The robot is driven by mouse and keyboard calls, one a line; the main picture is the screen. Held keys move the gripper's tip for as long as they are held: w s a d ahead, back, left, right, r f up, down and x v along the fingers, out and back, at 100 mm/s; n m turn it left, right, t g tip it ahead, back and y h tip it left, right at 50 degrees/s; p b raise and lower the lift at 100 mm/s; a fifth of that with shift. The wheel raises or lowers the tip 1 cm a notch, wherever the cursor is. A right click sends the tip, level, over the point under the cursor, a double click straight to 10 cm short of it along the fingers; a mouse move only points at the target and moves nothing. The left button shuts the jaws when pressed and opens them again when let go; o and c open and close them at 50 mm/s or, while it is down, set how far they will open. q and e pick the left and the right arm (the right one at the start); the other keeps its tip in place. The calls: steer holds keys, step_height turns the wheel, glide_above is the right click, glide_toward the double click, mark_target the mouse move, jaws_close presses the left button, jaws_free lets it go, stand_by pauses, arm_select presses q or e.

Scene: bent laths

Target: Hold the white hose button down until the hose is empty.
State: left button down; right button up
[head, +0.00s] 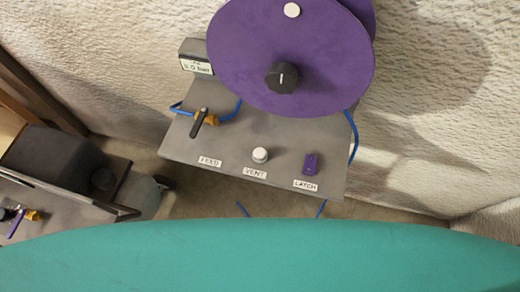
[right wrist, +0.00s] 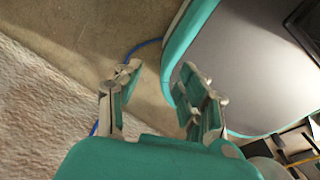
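The white button (head: 260,155) is a round knob on a grey sloped panel (head: 225,145), above a label reading VENT. Nothing touches it. A blue hose (head: 354,140) runs along the panel's right side, and blue hose also shows at its upper left. I cannot tell whether the hose is full or empty. My right gripper (right wrist: 160,88) is open and empty in the right wrist view, with floor and a strip of blue hose (right wrist: 143,46) beyond its fingers. Neither gripper shows in the head view.
The panel also carries a black FEED lever (head: 199,122) on a brass valve and a purple LATCH switch (head: 311,164). A large purple disc (head: 335,60) with a black knob stands behind. A bench with a dark box (head: 60,160) is at left.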

steer(key=shift+w+a, duration=0.35)
steer(key=shift+a, duration=0.15)
stand_by(0.3)
steer(key=shift+s+d, duration=0.2)
steer(key=shift+d, duration=0.2)
stand_by(0.3)
